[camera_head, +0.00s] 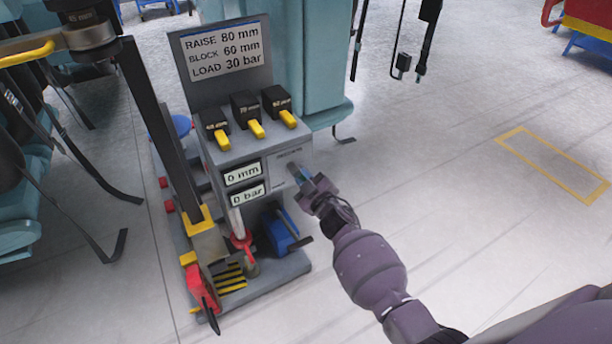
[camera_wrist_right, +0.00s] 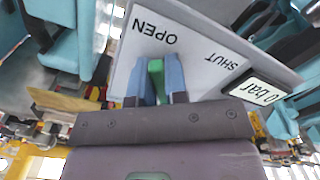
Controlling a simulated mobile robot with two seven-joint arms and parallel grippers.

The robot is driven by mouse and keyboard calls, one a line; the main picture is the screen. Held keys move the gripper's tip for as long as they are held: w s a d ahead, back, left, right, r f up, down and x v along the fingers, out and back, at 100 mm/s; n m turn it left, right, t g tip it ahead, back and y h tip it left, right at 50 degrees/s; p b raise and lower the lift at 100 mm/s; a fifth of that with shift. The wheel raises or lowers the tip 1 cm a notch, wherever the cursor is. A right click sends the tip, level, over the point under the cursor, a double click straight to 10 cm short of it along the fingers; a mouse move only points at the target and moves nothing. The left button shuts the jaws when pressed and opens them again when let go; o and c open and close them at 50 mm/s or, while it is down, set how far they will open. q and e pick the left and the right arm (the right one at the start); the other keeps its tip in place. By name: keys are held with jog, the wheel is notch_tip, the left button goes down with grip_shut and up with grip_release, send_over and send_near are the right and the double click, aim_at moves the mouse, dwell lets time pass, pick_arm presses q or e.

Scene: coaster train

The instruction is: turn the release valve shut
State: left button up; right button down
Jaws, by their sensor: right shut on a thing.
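The release valve's green handle (camera_wrist_right: 156,80) shows between the two blue fingers of my right gripper (camera_wrist_right: 158,78) in the right wrist view. The gripper is shut on it. The handle lies against a pale panel (camera_wrist_right: 195,42) lettered OPEN and SHUT, both upside down in this view. The handle's end is below the word OPEN, with SHUT off to its right. In the head view my right gripper (camera_head: 306,180) is at the right side of the grey pump unit (camera_head: 290,160), and the handle is mostly hidden there. My left gripper is not in view.
The unit's displays read 0 mm (camera_head: 243,174) and 0 bar (camera_head: 248,194). A sign (camera_head: 222,52) stands behind several black blocks with yellow tabs (camera_head: 256,128). A dark post (camera_head: 160,130) rises left of the unit. Teal seats are behind and left.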

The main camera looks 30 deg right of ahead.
aim_at(283, 177)
jog(key=a+m, duration=0.1)
jog(key=m, duration=0.1)
jog(key=m+p, duration=0.1)
jog(key=m, duration=0.2)
jog(key=a+m+p, duration=0.1)
jog(key=m, duration=0.2)
jog(key=shift+a+f, duration=0.2)
jog(key=shift+a, duration=0.15)
jog(key=m, duration=0.1)
jog(key=a+m, duration=0.1)
jog(key=shift+r+m, duration=0.1)
jog(key=shift+m, duration=0.3)
jog(key=m, duration=0.1)
jog(key=a+m+p, duration=0.1)
jog(key=m, duration=0.1)
jog(key=shift+r, duration=0.2)
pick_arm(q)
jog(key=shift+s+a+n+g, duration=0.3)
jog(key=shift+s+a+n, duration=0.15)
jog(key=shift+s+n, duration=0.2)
pick_arm(e)
jog(key=shift+a+r+m, duration=0.15)
jog(key=shift+a+m, duration=0.1)
jog(key=shift+m, duration=0.85)
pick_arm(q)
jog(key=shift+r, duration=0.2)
